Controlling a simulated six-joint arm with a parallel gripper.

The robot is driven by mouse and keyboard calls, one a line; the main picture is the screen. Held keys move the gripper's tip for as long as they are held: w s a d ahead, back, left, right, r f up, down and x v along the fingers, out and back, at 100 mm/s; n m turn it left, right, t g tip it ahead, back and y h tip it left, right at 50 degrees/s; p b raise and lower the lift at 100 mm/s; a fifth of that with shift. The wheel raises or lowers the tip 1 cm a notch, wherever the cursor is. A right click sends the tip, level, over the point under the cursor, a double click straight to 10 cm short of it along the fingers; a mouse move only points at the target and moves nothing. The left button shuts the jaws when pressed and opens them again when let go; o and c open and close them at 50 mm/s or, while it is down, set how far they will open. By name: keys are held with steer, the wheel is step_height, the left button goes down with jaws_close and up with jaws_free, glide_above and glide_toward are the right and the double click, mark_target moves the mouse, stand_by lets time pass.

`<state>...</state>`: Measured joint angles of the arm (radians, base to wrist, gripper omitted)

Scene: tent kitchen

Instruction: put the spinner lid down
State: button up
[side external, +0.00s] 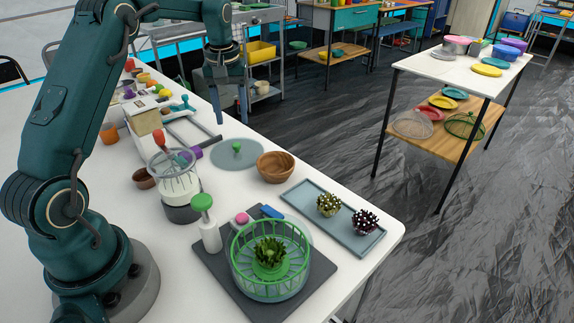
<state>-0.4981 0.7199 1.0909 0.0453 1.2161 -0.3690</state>
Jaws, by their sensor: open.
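The spinner lid, a flat grey-blue disc (222,158) with a small green knob (237,147), lies flat on the white table in the side external view. My gripper (231,119) points down above the lid, with its fingers spread apart and nothing between them. A gap shows between the fingertips and the knob. The green spinner basket (300,243), with a leafy green plant inside, stands uncovered on a dark grey mat (222,275) at the front.
A wooden bowl (275,166) stands just right of the lid. A blue-grey tray (301,195) holds two spiky balls. A green-topped bottle (209,232) and a clear-walled container (180,187) stand left of the basket. Cluttered items fill the table's far left.

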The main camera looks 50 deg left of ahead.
steer(key=s+d+r+m+t, duration=0.2)
steer(key=s+d+r+m, duration=0.4)
steer(key=d+r, duration=0.55)
steer(key=s+d+f+m+t, duration=0.1)
steer(key=s+d, duration=0.1)
steer(key=s, duration=0.2)
steer(key=s+d+f+m, duration=0.1)
steer(key=s+d+f, duration=0.1)
steer(key=s+d, duration=0.1)
steer(key=s+d+f+m+t+h, duration=0.1)
steer(key=s+d, duration=0.2)
steer(key=s, duration=0.3)
steer(key=shift+f+m+t, duration=0.3)
steer(key=shift+f, duration=0.1)
steer(key=shift+s+d+f, duration=0.1)
steer(key=shift+s+f, duration=0.05)
steer(key=shift+s, duration=0.15)
